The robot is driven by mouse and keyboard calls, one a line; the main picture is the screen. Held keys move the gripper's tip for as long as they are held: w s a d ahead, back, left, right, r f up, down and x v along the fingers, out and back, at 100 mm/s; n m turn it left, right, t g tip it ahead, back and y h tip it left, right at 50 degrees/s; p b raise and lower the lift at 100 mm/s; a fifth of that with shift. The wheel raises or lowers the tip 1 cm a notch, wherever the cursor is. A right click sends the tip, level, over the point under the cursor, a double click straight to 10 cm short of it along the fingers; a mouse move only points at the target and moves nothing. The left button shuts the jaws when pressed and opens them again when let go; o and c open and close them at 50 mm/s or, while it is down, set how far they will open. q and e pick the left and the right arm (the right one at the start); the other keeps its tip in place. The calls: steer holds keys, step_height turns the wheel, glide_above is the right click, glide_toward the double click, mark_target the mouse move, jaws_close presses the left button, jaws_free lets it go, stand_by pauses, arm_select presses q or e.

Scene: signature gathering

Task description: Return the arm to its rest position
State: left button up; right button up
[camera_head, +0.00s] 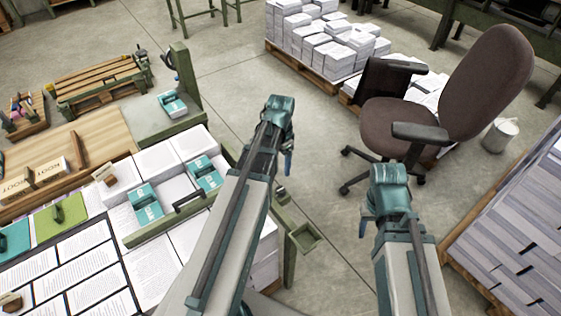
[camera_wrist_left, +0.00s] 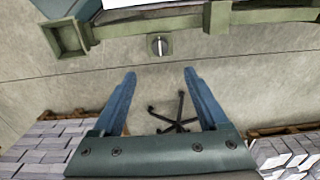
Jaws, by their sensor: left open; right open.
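My left gripper (camera_wrist_left: 156,88) is open and empty in the left wrist view, its two blue fingers apart over bare concrete floor. In the head view my left arm reaches up the middle, and its gripper (camera_head: 288,160) points down beside the work table, with the fingers partly hidden by the wrist. My right gripper (camera_head: 363,226) hangs over the floor in front of the office chair, its fingers mostly hidden behind the wrist. Nothing shows in either gripper.
The work table with printed sheets (camera_head: 80,255), paper stacks (camera_head: 158,158) and teal boxes (camera_head: 146,203) is at left. A brown office chair (camera_head: 488,80) stands at right. Pallets of paper stand behind (camera_head: 325,50) and at right (camera_head: 520,225).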

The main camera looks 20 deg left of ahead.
stand_by(0.4)
arm_select(q)
steer(key=s+d+n, duration=0.1)
steer(key=s+d, duration=0.5)
steer(key=d, duration=0.4)
steer(key=s+d+n+y, duration=0.1)
steer(key=s+d, duration=0.5)
steer(key=d, duration=0.4)
steer(key=shift+s, duration=0.25)
steer(key=shift+d, duration=0.1)
